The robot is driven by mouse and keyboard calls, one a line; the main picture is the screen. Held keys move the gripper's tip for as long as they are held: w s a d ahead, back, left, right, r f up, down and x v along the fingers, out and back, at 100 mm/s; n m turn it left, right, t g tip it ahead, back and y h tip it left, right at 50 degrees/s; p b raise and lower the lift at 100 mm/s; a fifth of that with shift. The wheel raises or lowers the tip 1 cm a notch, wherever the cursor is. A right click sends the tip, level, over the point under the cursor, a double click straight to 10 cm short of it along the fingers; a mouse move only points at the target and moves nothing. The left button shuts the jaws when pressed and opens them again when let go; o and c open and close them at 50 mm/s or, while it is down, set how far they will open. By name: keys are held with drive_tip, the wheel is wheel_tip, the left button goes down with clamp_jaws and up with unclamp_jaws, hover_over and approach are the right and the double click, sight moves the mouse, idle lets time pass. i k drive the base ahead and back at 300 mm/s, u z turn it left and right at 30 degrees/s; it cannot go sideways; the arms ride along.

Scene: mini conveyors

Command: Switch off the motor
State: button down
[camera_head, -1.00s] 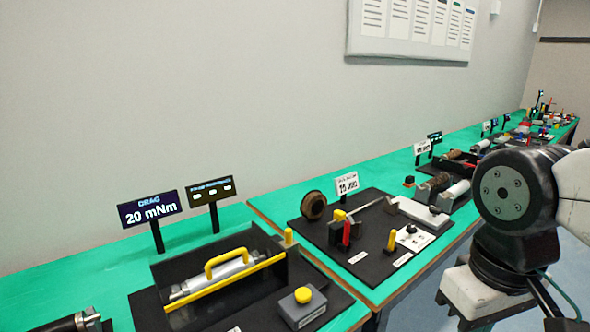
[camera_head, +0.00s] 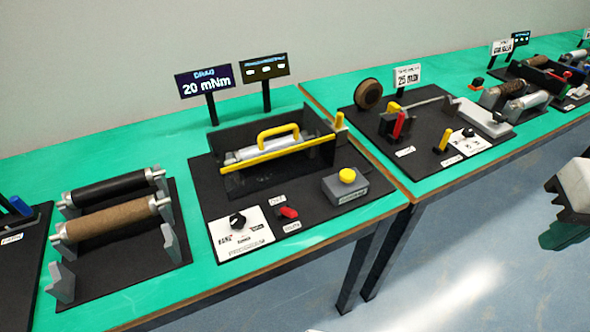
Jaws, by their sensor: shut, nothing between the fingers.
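A black station board (camera_head: 310,205) on the green table carries a machine with a silver roller (camera_head: 265,149) in a black open housing, with a yellow bar and yellow handle (camera_head: 278,134). In front of it are a black knob (camera_head: 237,220) on a white labelled card, a small red switch (camera_head: 288,212) and a grey box with a yellow button (camera_head: 347,175). Labels are too small to read. A display (camera_head: 205,82) behind reads 20 mNm. I cannot tell whether the motor runs.
Left of it stands a board with black and brown rollers (camera_head: 110,222). Right of it, across a table gap, is a board with a red lever (camera_head: 399,124), yellow pegs and a brown disc (camera_head: 368,94). More stations continue at right. Floor (camera_head: 430,270) in front is clear.

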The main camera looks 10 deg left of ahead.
sight(289, 213)
drive_tip(key=z, duration=0.4)
drive_tip(key=k, duration=0.8)
drive_tip(key=u, duration=1.55)
